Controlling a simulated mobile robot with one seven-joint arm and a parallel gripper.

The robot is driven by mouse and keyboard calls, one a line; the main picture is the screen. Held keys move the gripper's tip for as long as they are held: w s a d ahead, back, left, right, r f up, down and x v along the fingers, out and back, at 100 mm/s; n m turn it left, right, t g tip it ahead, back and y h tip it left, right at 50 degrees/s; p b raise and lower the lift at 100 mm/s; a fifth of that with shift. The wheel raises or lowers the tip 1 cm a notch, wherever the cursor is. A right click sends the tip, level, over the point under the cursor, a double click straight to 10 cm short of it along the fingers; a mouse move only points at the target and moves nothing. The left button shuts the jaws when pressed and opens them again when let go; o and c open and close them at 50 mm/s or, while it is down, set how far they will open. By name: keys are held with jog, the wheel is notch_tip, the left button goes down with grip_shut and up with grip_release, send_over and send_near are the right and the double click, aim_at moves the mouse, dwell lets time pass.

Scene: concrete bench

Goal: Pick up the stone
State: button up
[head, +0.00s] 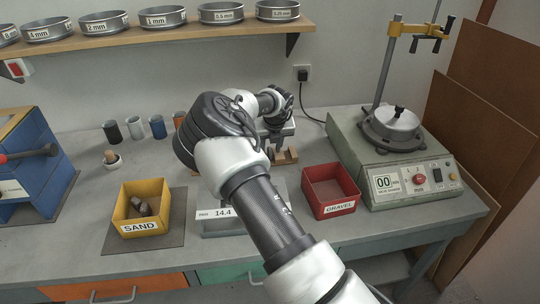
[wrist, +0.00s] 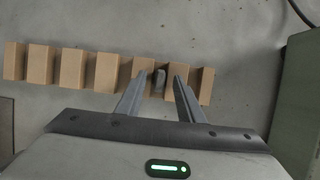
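A small dark grey stone (wrist: 159,80) lies in a gap of a wooden row of blocks (wrist: 70,68) in the wrist view. My gripper (wrist: 158,83) is open above the row, its two fingers apart, with the stone showing between their tips. I cannot tell how far the fingertips are above it. In the head view my gripper (head: 279,143) is over the wooden blocks (head: 288,157) at the back of the bench; my arm hides most of the row and the stone there.
A yellow SAND bin (head: 142,227) holds a few brownish lumps. A red GRAVEL bin (head: 332,209) stands right of my arm. A scale reading 14.4 (head: 220,213) is partly behind my arm. A green sieve shaker (head: 407,170) stands at right, a sieve shelf (head: 130,40) above.

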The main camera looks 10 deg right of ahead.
grip_shut()
